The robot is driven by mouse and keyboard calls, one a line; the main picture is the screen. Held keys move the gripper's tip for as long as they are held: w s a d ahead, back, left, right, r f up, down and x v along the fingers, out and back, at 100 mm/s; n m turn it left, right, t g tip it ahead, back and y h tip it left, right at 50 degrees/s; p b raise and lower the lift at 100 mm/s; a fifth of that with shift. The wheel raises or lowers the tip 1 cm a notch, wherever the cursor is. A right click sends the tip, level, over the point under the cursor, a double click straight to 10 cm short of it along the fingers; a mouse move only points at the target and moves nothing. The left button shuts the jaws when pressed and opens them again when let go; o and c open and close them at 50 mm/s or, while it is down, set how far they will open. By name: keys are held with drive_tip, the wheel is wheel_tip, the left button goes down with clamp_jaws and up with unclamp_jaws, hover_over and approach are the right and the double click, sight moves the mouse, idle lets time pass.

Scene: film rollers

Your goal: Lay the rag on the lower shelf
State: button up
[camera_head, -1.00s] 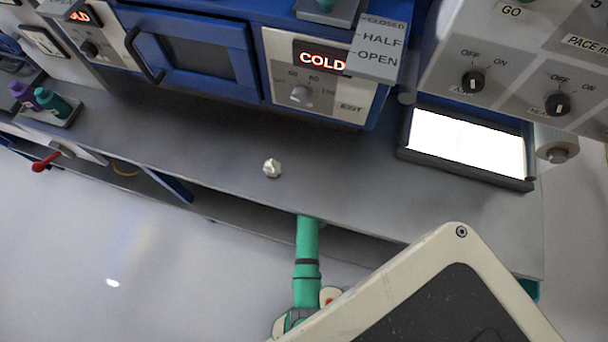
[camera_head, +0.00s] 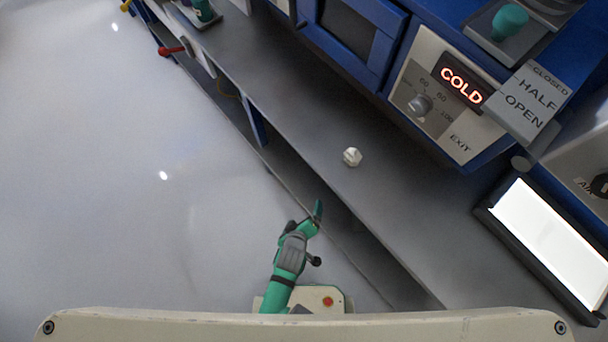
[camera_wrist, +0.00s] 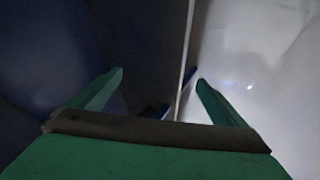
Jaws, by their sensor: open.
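The lower shelf (camera_head: 340,225) is the dark grey strip under the worktop; the worktop hides its back part. My gripper (camera_head: 312,218) is at the shelf's front edge, beside the pale floor. In the wrist view, its two green fingers (camera_wrist: 160,80) are spread apart with nothing between them. Past the fingers are the dark shelf area on the left, a thin pale edge, and the floor on the right. A small white lumpy thing (camera_head: 352,157) lies on the worktop above; I cannot tell whether it is the rag. I see no other cloth.
The grey worktop (camera_head: 290,105) overhangs the shelf. A blue upright (camera_head: 255,122) stands under it on the left. A blue machine with a COLD display (camera_head: 461,84) and a lit white panel (camera_head: 555,240) stand on the worktop. The floor (camera_head: 120,200) is clear.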

drive_tip(key=s+r+m+t+y, duration=0.1)
drive_tip(key=s+r+m+t, duration=0.2)
drive_tip(key=r, duration=1.1)
drive_tip(key=s+r+m+t, duration=0.4)
drive_tip(key=s+r, duration=0.6)
drive_tip(key=r, duration=0.5)
drive_tip(key=shift+r+m+t+y, duration=0.25)
drive_tip(key=shift+m+t+y, duration=0.05)
drive_tip(key=shift+y, duration=0.1)
